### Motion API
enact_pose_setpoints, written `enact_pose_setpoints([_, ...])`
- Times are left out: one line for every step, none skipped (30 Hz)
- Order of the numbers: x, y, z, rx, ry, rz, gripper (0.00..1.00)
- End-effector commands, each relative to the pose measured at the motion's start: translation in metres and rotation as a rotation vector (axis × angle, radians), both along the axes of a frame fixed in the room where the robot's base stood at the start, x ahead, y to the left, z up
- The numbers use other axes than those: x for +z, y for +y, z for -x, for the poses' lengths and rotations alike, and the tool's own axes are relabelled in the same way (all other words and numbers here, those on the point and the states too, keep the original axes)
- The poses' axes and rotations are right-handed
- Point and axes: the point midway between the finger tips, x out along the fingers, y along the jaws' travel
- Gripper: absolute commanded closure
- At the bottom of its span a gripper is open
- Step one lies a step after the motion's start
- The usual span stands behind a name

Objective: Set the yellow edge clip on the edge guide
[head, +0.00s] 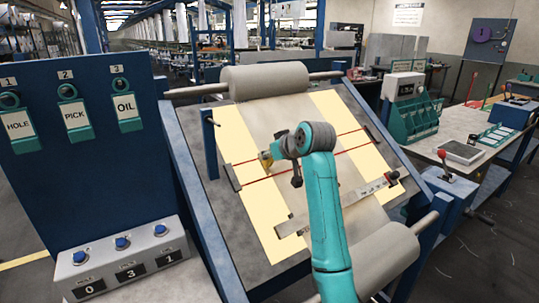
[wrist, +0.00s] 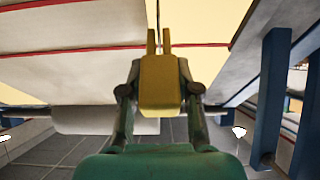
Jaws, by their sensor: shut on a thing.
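The yellow edge clip (wrist: 160,84) is held between the two fingers of my gripper (wrist: 160,92) in the wrist view. Its two prongs point up in that picture, toward the cloth board. In the head view the clip (head: 265,160) shows as a small yellow piece over the left cream strip, near the red lines. My gripper (head: 273,154) is partly hidden there by my teal arm. A short grey bar (head: 232,178) at the left end of the red lines may be the edge guide; I cannot tell for certain. I cannot tell whether the clip touches anything besides my fingers.
The tilted board carries grey cloth between an upper roll (head: 278,80) and a lower roll (head: 385,258). A marked strip (head: 345,203) crosses its lower part. A blue post (head: 209,145) stands at its left. A blue panel (head: 75,130) and button box (head: 125,262) are farther left.

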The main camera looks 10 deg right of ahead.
Motion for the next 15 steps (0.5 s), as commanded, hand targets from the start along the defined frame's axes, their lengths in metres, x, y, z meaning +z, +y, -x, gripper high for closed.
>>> enact_pose_setpoints([-0.001,0.000,-0.001,0.000,0.000,0.000,1.00])
enact_pose_setpoints([-0.002,0.001,-0.001,0.000,0.000,0.000,1.00])
enact_pose_setpoints([-0.002,0.001,-0.002,0.000,0.000,0.000,1.00])
enact_pose_setpoints([-0.003,0.001,-0.002,0.000,0.000,0.000,1.00])
enact_pose_setpoints([-0.004,0.001,-0.003,0.000,0.000,0.000,1.00])
enact_pose_setpoints([-0.005,0.001,-0.003,0.000,0.000,0.000,1.00])
enact_pose_setpoints([-0.005,0.001,-0.004,0.000,0.000,0.000,1.00])
enact_pose_setpoints([-0.006,0.001,-0.004,0.000,0.000,0.000,1.00])
enact_pose_setpoints([-0.007,0.002,-0.005,0.000,0.001,0.000,1.00])
enact_pose_setpoints([-0.008,0.002,-0.005,0.000,0.001,0.000,1.00])
enact_pose_setpoints([-0.008,0.002,-0.005,0.001,0.001,0.000,1.00])
enact_pose_setpoints([-0.009,0.002,-0.006,0.001,0.001,0.000,1.00])
enact_pose_setpoints([-0.010,0.002,-0.006,0.001,0.001,0.000,1.00])
enact_pose_setpoints([-0.011,0.002,-0.007,0.001,0.001,0.000,1.00])
enact_pose_setpoints([-0.011,0.002,-0.007,0.001,0.001,0.000,1.00])
